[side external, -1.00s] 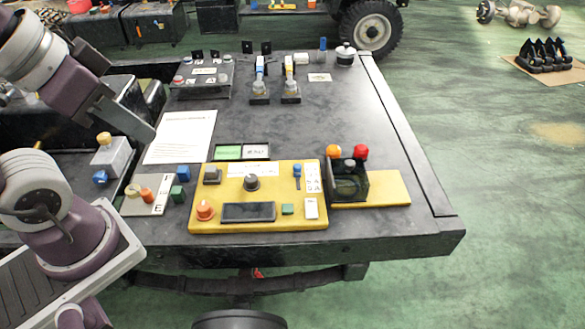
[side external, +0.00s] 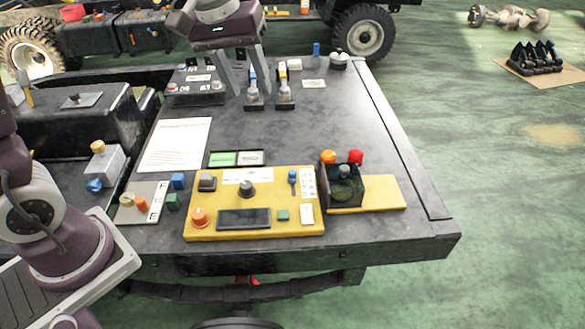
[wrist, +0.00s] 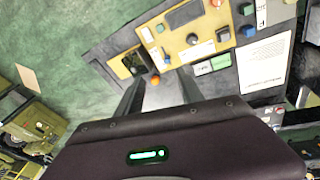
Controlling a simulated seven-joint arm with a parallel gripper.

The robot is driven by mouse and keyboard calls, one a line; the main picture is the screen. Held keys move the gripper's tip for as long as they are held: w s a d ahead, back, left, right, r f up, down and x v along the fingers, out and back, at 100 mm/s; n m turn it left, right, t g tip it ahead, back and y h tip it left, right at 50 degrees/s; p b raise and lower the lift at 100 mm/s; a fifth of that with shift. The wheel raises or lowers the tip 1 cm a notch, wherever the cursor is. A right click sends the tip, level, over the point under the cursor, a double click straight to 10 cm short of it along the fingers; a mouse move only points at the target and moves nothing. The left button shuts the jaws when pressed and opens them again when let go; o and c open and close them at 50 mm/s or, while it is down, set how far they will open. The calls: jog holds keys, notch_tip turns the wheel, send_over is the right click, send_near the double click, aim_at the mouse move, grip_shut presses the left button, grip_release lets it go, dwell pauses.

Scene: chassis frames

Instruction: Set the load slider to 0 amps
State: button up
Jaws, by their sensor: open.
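The yellow control panel (side external: 270,232) lies near the table's front edge. A small blue-handled slider (side external: 292,176) sits in a track on its right side and shows near the far end of the track. A white scale label (side external: 307,183) stands beside it; its markings are too small to read. The slider also shows, small, in the wrist view (wrist: 160,29). My gripper (side external: 250,92) is open and empty, with both fingers pointing down above the rear of the table, well behind the panel. Its open fingers also show in the wrist view (wrist: 158,92).
The panel also carries a dark knob (side external: 246,188), an orange knob (side external: 199,217) and a dark display (side external: 244,218). A black box with orange and red knobs (side external: 342,182) stands right of the slider. Upright blue and yellow levers (side external: 285,98) stand near my gripper.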

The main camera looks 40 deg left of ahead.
jog(key=w+f+n+g, duration=0.1)
jog(key=w+f+n, duration=0.1)
jog(key=w+f, duration=0.4)
jog(key=n+g, duration=0.1)
jog(key=n, duration=0.1)
send_near(293, 172)
jog(key=shift+n+g+y, duration=0.3)
jog(key=shift+n+g, duration=0.2)
jog(key=shift+n, duration=0.4)
jog(key=f, duration=0.5)
jog(key=w+f, duration=0.1)
jog(key=f, duration=0.2)
jog(key=shift+d+f, duration=0.15)
jog(key=shift+f, duration=0.1)
grip_shut()
jog(key=shift+r, duration=0.1)
